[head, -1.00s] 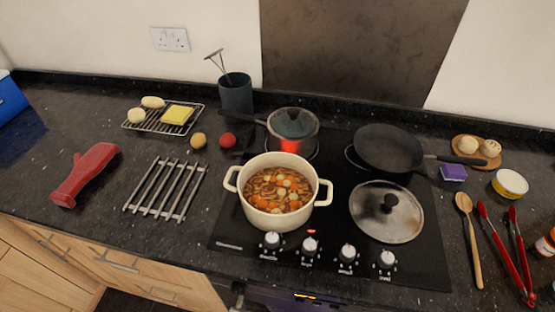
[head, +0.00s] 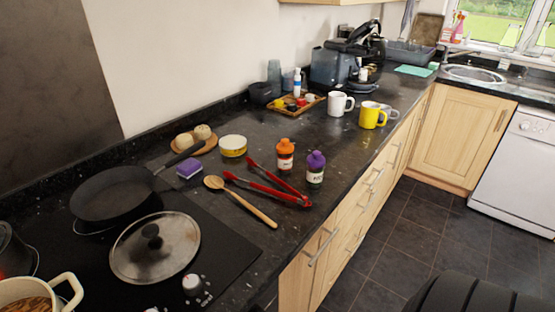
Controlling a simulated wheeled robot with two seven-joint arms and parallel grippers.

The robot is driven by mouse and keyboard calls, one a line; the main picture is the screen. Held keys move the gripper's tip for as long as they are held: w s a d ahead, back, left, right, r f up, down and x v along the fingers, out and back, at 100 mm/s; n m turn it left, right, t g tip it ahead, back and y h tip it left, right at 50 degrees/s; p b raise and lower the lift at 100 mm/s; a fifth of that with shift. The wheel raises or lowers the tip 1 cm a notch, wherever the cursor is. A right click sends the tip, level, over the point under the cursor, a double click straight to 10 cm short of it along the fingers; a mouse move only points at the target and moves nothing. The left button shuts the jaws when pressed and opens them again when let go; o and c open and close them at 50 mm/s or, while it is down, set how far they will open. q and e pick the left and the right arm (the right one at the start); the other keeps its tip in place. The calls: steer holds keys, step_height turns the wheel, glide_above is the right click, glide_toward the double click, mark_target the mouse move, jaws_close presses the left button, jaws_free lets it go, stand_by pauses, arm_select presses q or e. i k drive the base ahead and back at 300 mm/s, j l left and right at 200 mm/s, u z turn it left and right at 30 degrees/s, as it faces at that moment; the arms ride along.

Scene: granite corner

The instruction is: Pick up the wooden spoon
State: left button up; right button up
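The wooden spoon (head: 242,202) lies flat on the dark granite worktop, just right of the hob. Its bowl points to the back left and its handle towards the counter's front edge. Nothing covers it. Neither of my grippers shows in the head view. A dark rounded shape at the bottom right cannot be made out clearly.
Red tongs (head: 268,189) lie close beside the spoon. An orange-capped bottle (head: 285,156) and a purple bottle (head: 315,168) stand to the right. A purple sponge (head: 190,169), frying pan (head: 115,194) and lid (head: 155,248) are to the left. Bare worktop lies beyond the bottles.

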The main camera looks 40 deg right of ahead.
mark_target(213, 182)
steer(key=z, duration=1.05)
steer(key=u, duration=1.7)
steer(key=z, duration=1.7)
